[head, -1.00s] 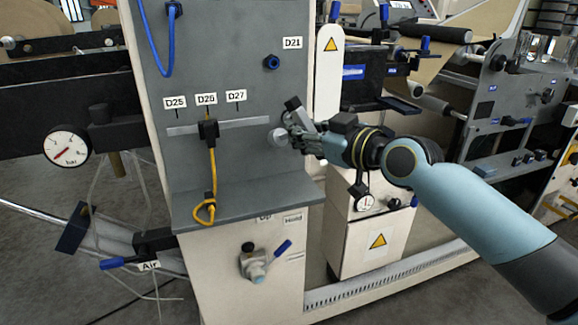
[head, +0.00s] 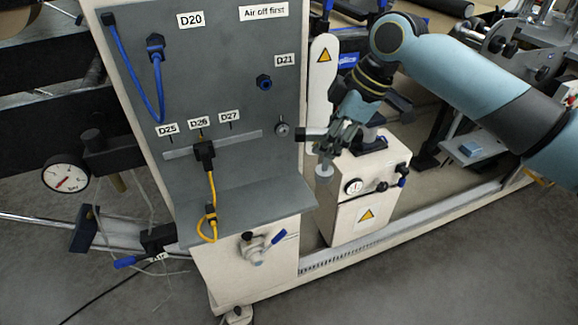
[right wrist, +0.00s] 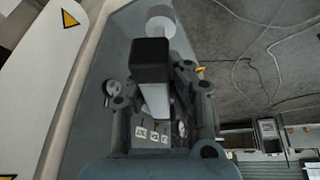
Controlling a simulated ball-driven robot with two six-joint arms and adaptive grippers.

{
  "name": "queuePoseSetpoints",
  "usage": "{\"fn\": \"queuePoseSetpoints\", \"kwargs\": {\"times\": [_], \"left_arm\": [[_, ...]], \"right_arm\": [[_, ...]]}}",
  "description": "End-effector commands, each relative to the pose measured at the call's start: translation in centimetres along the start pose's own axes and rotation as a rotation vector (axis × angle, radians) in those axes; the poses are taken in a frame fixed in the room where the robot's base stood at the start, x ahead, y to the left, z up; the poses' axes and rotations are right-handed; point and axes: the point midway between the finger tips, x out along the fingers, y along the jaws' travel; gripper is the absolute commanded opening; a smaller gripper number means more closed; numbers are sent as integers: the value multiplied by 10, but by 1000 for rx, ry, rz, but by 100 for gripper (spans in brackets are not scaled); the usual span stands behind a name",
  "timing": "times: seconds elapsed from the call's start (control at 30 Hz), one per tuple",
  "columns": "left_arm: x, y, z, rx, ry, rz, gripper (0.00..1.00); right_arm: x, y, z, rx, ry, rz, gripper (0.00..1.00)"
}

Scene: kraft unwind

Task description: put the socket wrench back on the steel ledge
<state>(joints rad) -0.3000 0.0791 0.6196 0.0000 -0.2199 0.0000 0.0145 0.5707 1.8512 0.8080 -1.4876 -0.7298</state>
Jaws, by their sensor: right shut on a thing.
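My right gripper (head: 338,140) is shut on the socket wrench, right of the grey panel's edge. The wrench's grey round socket (head: 323,171) hangs below the fingers, and its dark handle (head: 311,135) sticks out to the left. In the right wrist view the dark end of the wrench (right wrist: 150,62) fills the middle, with a pale round end (right wrist: 160,27) above it. The fingers hide part of the wrench. The steel ledge (head: 265,200) juts from the foot of the panel, left of and below the wrench, apart from it. My left gripper is not in view.
A yellow cable (head: 212,188) hangs from a black plug and loops onto the ledge's left part; the ledge's right part looks bare. A round metal fitting (head: 282,129) sits on the panel near the gripper. A cream box with a gauge (head: 353,187) stands behind and below the gripper.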

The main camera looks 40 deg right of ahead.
Motion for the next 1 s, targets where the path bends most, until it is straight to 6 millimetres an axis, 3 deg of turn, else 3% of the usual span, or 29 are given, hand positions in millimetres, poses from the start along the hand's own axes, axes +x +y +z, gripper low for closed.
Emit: {"fn": "queuePoseSetpoints", "kwargs": {"times": [0.03,0.2,0.4,0.7,1.0], "left_arm": [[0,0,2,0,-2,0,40],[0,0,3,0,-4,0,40],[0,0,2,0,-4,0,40],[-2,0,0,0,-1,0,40],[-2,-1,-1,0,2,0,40]], "right_arm": [[12,4,-13,4,11,-4,0],[48,18,-36,2,7,-3,0],[69,27,-48,-2,3,0,0],[104,25,-35,-1,0,-1,0],[108,25,-33,-2,1,1,0]]}}
